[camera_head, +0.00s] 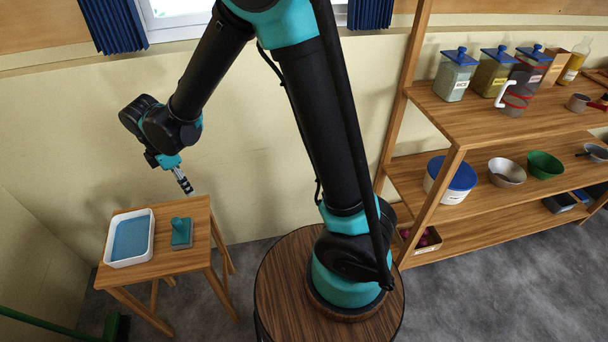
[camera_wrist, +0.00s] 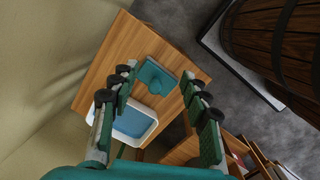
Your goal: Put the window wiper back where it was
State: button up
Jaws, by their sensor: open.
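The teal window wiper (camera_head: 181,233), with its short upright handle, rests on the right part of a small wooden stool (camera_head: 175,265). It also shows in the wrist view (camera_wrist: 156,76), on the wooden top beyond my fingertips. My gripper (camera_head: 186,186) is above the back of the stool, pointing down and apart from the wiper. In the wrist view my gripper (camera_wrist: 160,82) has its fingers wide apart with nothing between them. A white tray (camera_head: 108,257) with a blue inside stands on the stool, left of the wiper.
A wooden shelf (camera_head: 470,143) with jars and bowls stands at the right. A green pole (camera_head: 45,323) lies low at the left front.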

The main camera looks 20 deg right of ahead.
jog(key=s+d+r+m+t+y, duration=0.1)
jog(key=d+m, duration=0.7)
jog(key=d, duration=0.6)
jog(key=s+d+r+m+t, duration=0.15)
jog(key=d+m, duration=0.55)
jog(key=d, duration=0.7)
jog(key=s+d+f+m, duration=0.1)
jog(key=s+d+m, duration=0.4)
jog(key=d+m, duration=0.2)
jog(key=shift+s+d+f+m, duration=0.2)
jog(key=shift+d+f+m, duration=0.15)
jog(key=shift+d, duration=0.55)
jog(key=shift+t, duration=0.25)
